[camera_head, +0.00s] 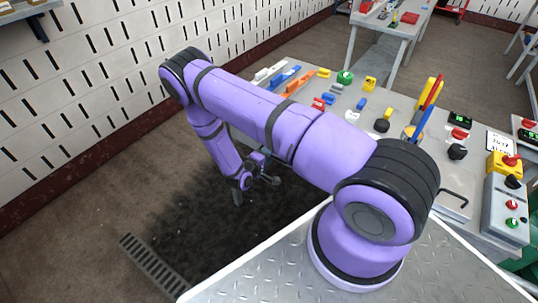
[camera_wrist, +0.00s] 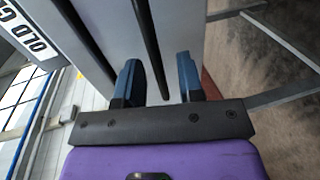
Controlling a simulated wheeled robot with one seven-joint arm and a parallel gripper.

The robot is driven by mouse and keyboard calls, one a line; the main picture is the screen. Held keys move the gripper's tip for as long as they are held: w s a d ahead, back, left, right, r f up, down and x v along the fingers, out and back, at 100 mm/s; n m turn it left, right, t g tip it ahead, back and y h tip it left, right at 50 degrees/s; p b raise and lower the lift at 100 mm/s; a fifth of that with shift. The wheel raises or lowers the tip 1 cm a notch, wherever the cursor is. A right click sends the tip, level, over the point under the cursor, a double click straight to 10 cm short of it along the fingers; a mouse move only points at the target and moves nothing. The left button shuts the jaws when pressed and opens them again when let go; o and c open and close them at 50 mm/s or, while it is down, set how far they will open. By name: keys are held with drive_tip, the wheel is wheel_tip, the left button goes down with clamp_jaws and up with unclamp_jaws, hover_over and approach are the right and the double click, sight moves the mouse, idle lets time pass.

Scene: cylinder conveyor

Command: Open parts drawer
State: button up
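In the wrist view my gripper (camera_wrist: 159,80) shows two blue fingers standing apart. A long dark bar (camera_wrist: 151,45), which looks like a handle, runs into the gap between them, in front of a light grey face (camera_wrist: 180,25). I cannot tell whether either finger touches the bar. In the head view my gripper (camera_head: 262,178) hangs low beside the near left side of the workbench (camera_head: 300,108). My arm crosses the bench front, so the drawer front is hidden there.
A second dark bar (camera_wrist: 85,40) and a white label (camera_wrist: 30,35) lie left of the fingers in the wrist view. Small coloured parts and tools cover the bench top. A control box (camera_head: 508,205) stands at right. A slotted white wall (camera_head: 90,75) is at left.

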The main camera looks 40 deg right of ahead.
drive_tip(key=shift+w+d, duration=0.15)
drive_tip(key=shift+d, duration=0.35)
clamp_jaws()
drive_tip(key=f+v, duration=0.3)
drive_tip(key=v, duration=1)
drive_tip(key=a+f+v, duration=0.1)
drive_tip(key=f+v, duration=0.1)
drive_tip(key=v, duration=1.2)
drive_tip(key=shift+a+f, duration=0.35)
drive_tip(key=shift+f, duration=0.05)
unclamp_jaws()
